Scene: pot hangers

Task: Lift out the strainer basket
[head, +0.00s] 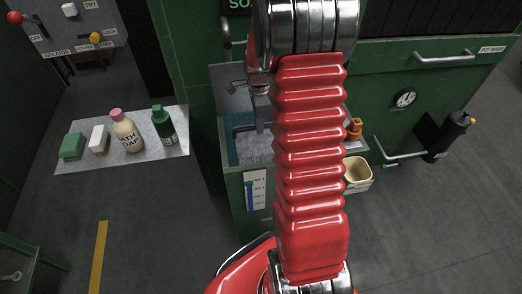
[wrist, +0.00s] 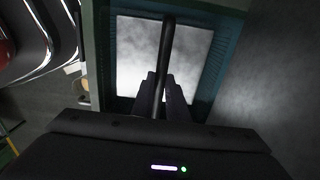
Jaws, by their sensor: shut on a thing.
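In the wrist view, the two dark fingers of my gripper (wrist: 164,84) are shut on a dark bar that looks like the handle of the strainer basket (wrist: 168,45). The bar runs up the picture between the fingers. Beneath it is a teal-walled sink (wrist: 210,60) with a pale, cloudy surface inside. The basket's body cannot be made out, and I cannot tell how high the handle is. In the head view, the sink (head: 233,145) stands behind my red arm, which hides most of it and most of my gripper.
A grey shelf (head: 85,160) at left holds a green sponge (head: 72,147), a white block (head: 99,140), a soap bottle (head: 126,131) and a green bottle (head: 163,127). A cream tub (head: 357,170) and a black cylinder (head: 448,136) are at right.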

